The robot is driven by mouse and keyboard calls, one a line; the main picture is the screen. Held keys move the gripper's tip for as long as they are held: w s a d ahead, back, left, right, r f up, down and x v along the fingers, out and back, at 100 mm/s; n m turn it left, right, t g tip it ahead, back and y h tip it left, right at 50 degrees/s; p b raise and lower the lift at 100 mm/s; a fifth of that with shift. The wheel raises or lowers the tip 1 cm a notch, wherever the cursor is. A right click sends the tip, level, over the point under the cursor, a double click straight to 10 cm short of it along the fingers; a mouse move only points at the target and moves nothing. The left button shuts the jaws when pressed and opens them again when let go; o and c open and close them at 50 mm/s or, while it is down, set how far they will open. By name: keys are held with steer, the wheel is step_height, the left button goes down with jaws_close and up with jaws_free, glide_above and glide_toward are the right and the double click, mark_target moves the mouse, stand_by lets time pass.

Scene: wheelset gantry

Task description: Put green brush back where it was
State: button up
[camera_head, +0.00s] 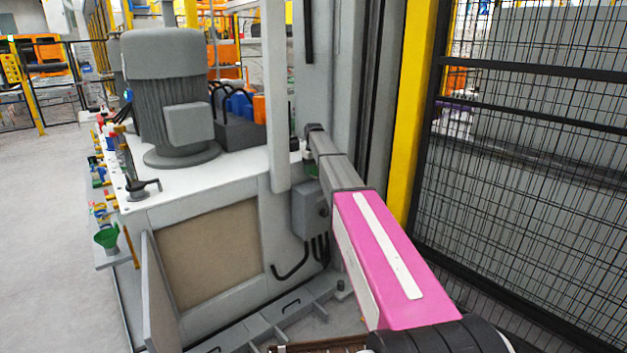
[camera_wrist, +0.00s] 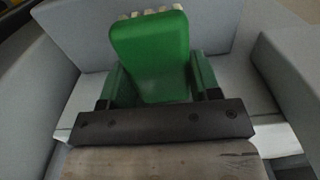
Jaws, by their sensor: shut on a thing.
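In the wrist view the green brush (camera_wrist: 150,55) stands in front of my gripper (camera_wrist: 160,82), with pale bristles along its far top edge. My gripper is shut on the brush, one finger at each side of it. Grey flat surfaces lie close around the brush, to the left, behind and to the right; I cannot tell whether the brush touches them. In the head view my pink arm reaches forward toward the grey cabinet (camera_head: 228,200). There my gripper is mostly hidden behind the arm's far end; a small green patch shows near it, too small to identify.
A grey motor (camera_head: 170,95) stands on the white cabinet top (camera_head: 210,172). Small items and a green funnel (camera_head: 106,238) line its left side. A grey electrical box (camera_head: 310,210) is close beside my arm. A yellow post (camera_head: 409,120) and black mesh fence (camera_head: 520,170) stand right. Open floor lies left.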

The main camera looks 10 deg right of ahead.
mark_target(313, 184)
steer(key=shift+f, duration=2.4)
steer(key=shift+f, duration=0.1)
steer(key=o, duration=0.8)
steer(key=shift+o, duration=0.2)
step_height(313, 184, up, 12)
steer(key=shift+r, duration=0.1)
steer(key=s+f+m, duration=0.2)
steer(key=s+f, duration=0.7)
steer(key=s, duration=0.6)
steer(key=s+d+f+m, duration=0.1)
steer(key=s+f+m, duration=0.1)
steer(key=s+f, duration=0.7)
steer(key=s+f+m, duration=0.2)
steer(key=s+f, duration=0.7)
steer(key=s, duration=1.4)
steer(key=shift+d, duration=0.35)
